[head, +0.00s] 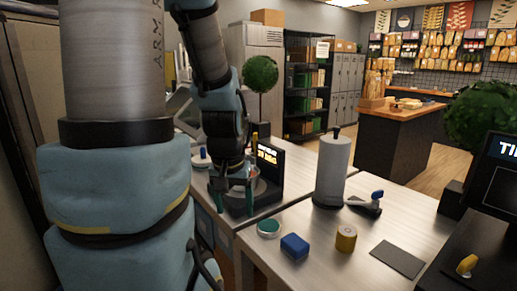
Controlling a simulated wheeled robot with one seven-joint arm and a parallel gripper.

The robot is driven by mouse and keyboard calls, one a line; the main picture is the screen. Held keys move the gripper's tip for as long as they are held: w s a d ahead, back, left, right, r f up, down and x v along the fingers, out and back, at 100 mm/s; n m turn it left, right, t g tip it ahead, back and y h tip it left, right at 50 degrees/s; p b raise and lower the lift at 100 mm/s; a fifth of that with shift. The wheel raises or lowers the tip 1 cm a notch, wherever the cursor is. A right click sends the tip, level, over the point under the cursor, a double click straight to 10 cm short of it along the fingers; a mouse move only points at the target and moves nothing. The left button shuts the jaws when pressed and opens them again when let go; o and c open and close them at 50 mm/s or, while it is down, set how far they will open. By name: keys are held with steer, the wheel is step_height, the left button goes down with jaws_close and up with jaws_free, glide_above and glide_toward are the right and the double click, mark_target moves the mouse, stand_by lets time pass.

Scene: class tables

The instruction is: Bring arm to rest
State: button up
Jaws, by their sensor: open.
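My arm fills the left side of the head view and reaches over the metal-topped table (280,205). My gripper (234,205) points down at the table's back left, close in front of a small black display (269,165) with orange text. It is open, with its dark fingers apart. A grey plate-like surface shows behind the fingers; whether they touch it I cannot tell. I see nothing held between them.
A grey cylinder (331,172) stands upright right of the gripper. Nearby are a green-topped round tin (268,227), a blue block (295,246), a yellow roll (346,239) and a dark mat (398,259). A black screen (500,180) stands at the right edge.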

step_height(320, 180, down, 34)
steer(key=s+a+g+b, duration=0.1)
steer(key=s+b, duration=0.1)
steer(key=b, duration=3.2)
step_height(320, 180, up, 21)
steer(key=p, duration=2.1)
steer(key=shift+n+p, duration=0.3)
steer(key=shift+p, duration=0.1)
